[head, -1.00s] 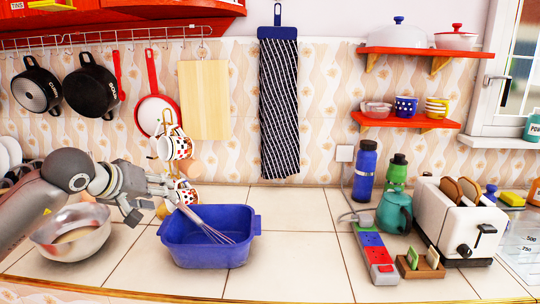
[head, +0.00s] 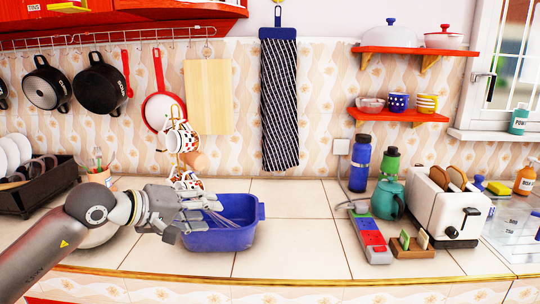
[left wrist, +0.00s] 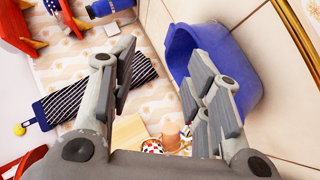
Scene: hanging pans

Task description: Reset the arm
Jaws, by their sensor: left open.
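My left arm comes in from the left in the head view. Its gripper (head: 205,212) is open, with no object between the fingers, and shows in front of the left part of a blue basin (head: 232,236). In the left wrist view the fingers (left wrist: 160,80) are spread apart, and the basin (left wrist: 180,45) appears behind the right-hand fingers. Two black pans (head: 99,90) and a white pan with a red rim (head: 157,112) hang on the wall rail. My right gripper is not in view.
A metal bowl (head: 97,236) is mostly hidden behind my left arm. Mugs hang on a stand (head: 178,112) behind the gripper. A dish rack (head: 38,197) stands left; a toaster (head: 440,208), teal kettle (head: 388,200) and power strip (head: 370,238) stand right. The counter's middle is clear.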

